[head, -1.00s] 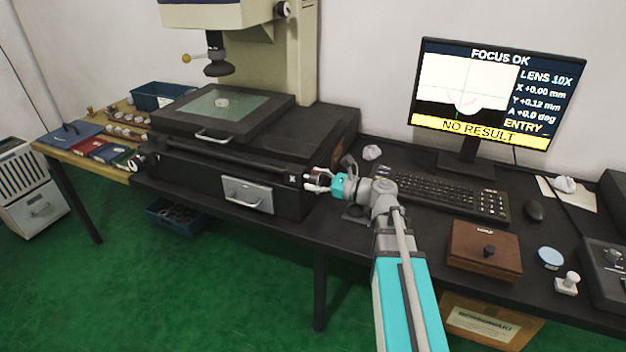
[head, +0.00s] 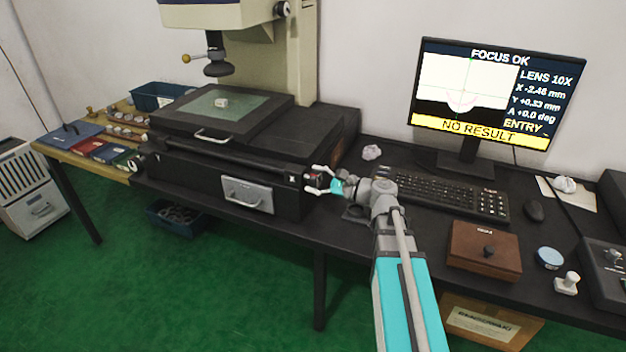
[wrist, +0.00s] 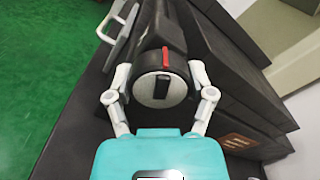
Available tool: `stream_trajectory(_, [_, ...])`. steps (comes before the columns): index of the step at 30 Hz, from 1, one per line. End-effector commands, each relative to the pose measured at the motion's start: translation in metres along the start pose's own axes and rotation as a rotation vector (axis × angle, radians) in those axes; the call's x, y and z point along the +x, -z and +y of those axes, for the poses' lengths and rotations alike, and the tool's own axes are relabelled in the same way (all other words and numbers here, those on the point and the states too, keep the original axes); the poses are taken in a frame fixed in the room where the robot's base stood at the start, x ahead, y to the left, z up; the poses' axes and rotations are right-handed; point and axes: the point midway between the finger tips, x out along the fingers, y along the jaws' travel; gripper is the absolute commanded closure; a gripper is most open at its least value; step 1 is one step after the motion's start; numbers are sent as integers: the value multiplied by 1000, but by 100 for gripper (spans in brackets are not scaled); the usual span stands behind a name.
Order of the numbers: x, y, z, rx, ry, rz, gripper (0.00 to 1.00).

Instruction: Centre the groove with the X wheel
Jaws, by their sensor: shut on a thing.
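My gripper (head: 312,180) is shut on the X wheel (wrist: 158,88), a dark knob with a pale end face and a red mark, at the right end of the machine's front. In the wrist view one finger lies on each side of the wheel. The monitor (head: 497,92) reads FOCUS OK, LENS 10X, X -2.46 mm, Y +0.33 mm, A +0.0 deg, NO RESULT, ENTRY. Its picture shows a white shape with a rounded groove outline (head: 462,102) at the bottom, close to a faint green vertical line. A small pale ring (head: 221,103) sits on the glass stage (head: 240,112).
The keyboard (head: 440,193), mouse (head: 534,210) and a brown box (head: 484,248) lie right of my arm. A drawer with a handle (head: 247,194) is left of the wheel.

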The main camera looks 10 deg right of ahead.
Motion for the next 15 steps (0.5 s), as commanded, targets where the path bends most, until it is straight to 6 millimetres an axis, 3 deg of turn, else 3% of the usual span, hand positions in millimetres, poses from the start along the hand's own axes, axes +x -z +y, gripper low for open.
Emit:
stream_trajectory(11, [1, 0, -2, -17, 6, -1, 78])
stream_trajectory(12, [1, 0, -2, -17, 6, -1, 23])
stream_trajectory(15, [1, 0, -2, -17, 5, -1, 4])
